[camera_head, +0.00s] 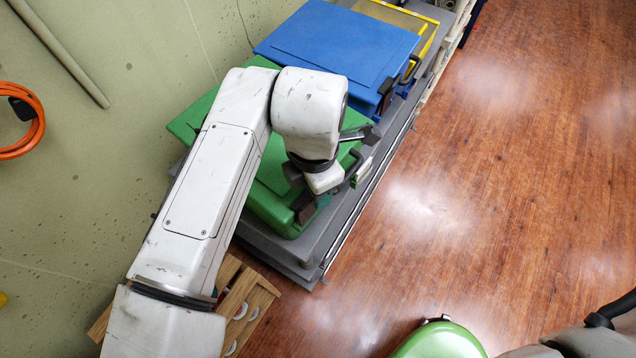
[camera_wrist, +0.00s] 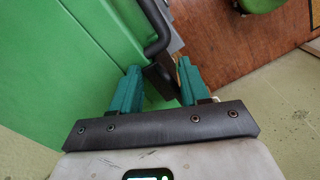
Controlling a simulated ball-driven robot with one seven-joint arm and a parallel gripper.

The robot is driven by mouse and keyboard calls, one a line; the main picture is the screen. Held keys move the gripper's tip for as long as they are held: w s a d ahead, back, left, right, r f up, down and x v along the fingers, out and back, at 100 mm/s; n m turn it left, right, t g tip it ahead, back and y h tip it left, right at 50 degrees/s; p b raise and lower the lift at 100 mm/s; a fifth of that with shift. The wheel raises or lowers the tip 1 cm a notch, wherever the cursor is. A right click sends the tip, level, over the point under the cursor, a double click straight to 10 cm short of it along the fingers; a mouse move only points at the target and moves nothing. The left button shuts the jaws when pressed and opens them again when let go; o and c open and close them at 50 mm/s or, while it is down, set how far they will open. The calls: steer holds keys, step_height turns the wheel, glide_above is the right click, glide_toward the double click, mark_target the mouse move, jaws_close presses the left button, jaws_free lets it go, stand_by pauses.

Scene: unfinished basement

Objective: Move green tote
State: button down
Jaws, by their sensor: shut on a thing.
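The green tote (camera_head: 272,208) is a lidded green case on a grey shelf top, partly covered by my arm in the head view. Its dark handle is on the side facing the wooden floor. In the wrist view the green tote (camera_wrist: 60,70) fills the left side, and its black handle (camera_wrist: 158,38) runs down between my teal fingertips. My gripper (camera_wrist: 160,86) is shut on this handle. In the head view my arm's end is over the tote's handle side, and the fingers are mostly hidden.
A blue tote (camera_head: 335,45) sits beside the green one on the grey shelf (camera_head: 300,262), with a yellow-edged bin (camera_head: 405,15) beyond. A wooden drawer piece (camera_head: 250,300) stands below my arm. A green rounded object (camera_head: 438,342) is on the floor. The wooden floor right is clear.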

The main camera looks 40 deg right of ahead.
steer(key=shift+s, duration=0.25)
steer(key=shift+c, duration=2.4)
jaws_free()
step_height(320, 180, up, 11)
steer(key=shift+f, duration=0.1)
